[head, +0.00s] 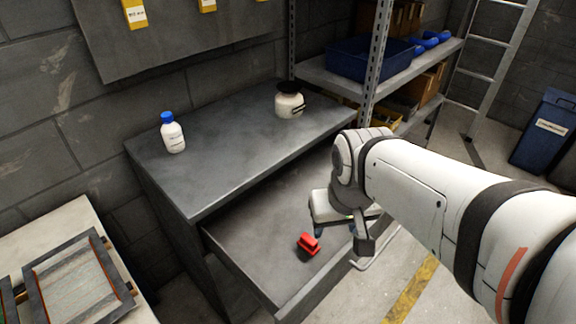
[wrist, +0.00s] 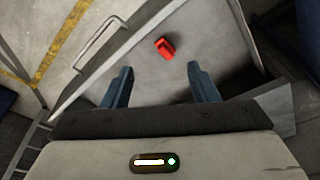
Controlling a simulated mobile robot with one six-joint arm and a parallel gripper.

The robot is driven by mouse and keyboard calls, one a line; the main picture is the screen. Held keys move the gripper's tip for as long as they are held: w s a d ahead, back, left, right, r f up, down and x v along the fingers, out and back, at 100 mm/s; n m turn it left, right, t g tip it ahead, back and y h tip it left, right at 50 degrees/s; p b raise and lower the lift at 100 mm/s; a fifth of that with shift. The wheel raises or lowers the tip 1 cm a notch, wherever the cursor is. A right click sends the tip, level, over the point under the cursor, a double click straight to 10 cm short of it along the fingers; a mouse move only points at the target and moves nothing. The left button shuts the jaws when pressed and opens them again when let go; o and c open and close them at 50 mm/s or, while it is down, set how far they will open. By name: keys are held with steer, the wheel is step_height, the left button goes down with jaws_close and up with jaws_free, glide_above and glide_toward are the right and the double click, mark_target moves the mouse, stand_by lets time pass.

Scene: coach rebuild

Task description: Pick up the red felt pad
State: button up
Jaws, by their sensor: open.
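A small red block-like object (head: 308,243), the only red piece in the drawer and perhaps the felt pad, lies on the floor of the open grey drawer (head: 255,238). It looks thick, with a raised part. In the wrist view the red object (wrist: 164,47) lies ahead of my fingers, slightly right of the middle. My gripper (wrist: 160,82) is open and empty, with its two blue-grey fingers spread apart. In the head view my gripper (head: 335,232) hangs over the drawer, to the right of the red object, partly hidden by my own wrist.
The drawer is pulled out of a grey cabinet, with a handle (head: 378,254) on its front. A blue-capped white bottle (head: 172,135) and a dark-lidded jar (head: 289,103) stand on the cabinet top. A shelf with a blue bin (head: 362,62) stands behind. The drawer's left part is bare.

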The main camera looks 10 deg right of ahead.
stand_by(0.4)
steer(key=shift+o, duration=0.5)
steer(key=shift+w+f, duration=0.1)
steer(key=shift+f, duration=0.1)
steer(key=n+g+b, duration=0.3)
steer(key=n+b, duration=0.4)
steer(key=b, duration=0.4)
glide_above(309, 238)
step_height(309, 238, down, 18)
step_height(309, 238, down, 8)
steer(key=shift+r+b, duration=0.2)
steer(key=shift+b, duration=0.7)
steer(key=c, duration=1.1)
step_height(309, 238, up, 10)
steer(key=shift+r+p, duration=0.1)
steer(key=shift+p, duration=0.9)
steer(key=shift+c, duration=0.2)
